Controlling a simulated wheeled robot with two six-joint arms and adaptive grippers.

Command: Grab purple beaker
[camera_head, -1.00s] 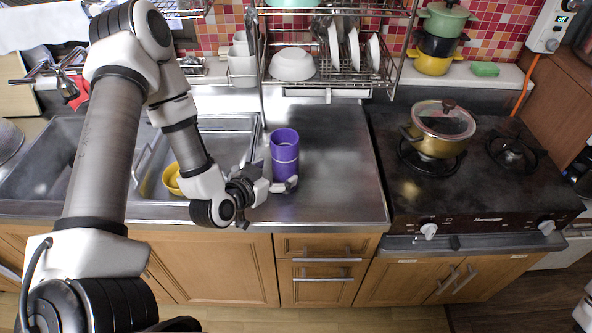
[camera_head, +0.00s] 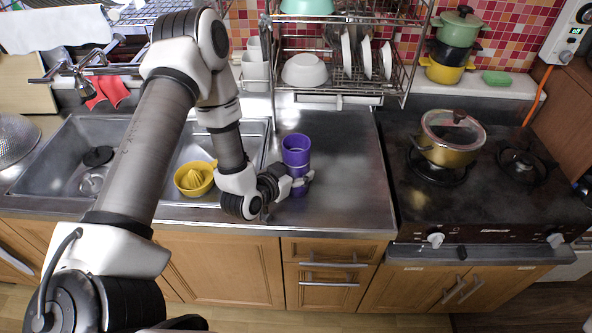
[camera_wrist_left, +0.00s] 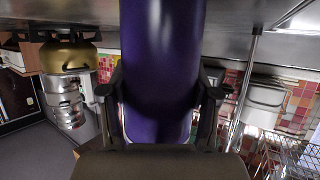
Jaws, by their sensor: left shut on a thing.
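The purple beaker (camera_head: 296,150) stands upright on the metal counter, right of the sink. My left gripper (camera_head: 300,182) reaches it from the left and is shut around its lower part. In the left wrist view the beaker (camera_wrist_left: 160,60) fills the middle, with a dark finger of my left gripper (camera_wrist_left: 164,98) against each side. The beaker's base is partly hidden by the fingers in the head view, and I see no clear lift off the counter. My right gripper is not in view.
A yellow juicer (camera_head: 194,180) sits at the sink (camera_head: 60,150), under my left arm. A dish rack (camera_head: 340,80) with bowl and plates stands behind the beaker. A stove (camera_head: 480,200) with a lidded pot (camera_head: 450,145) is to the right. The counter between is clear.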

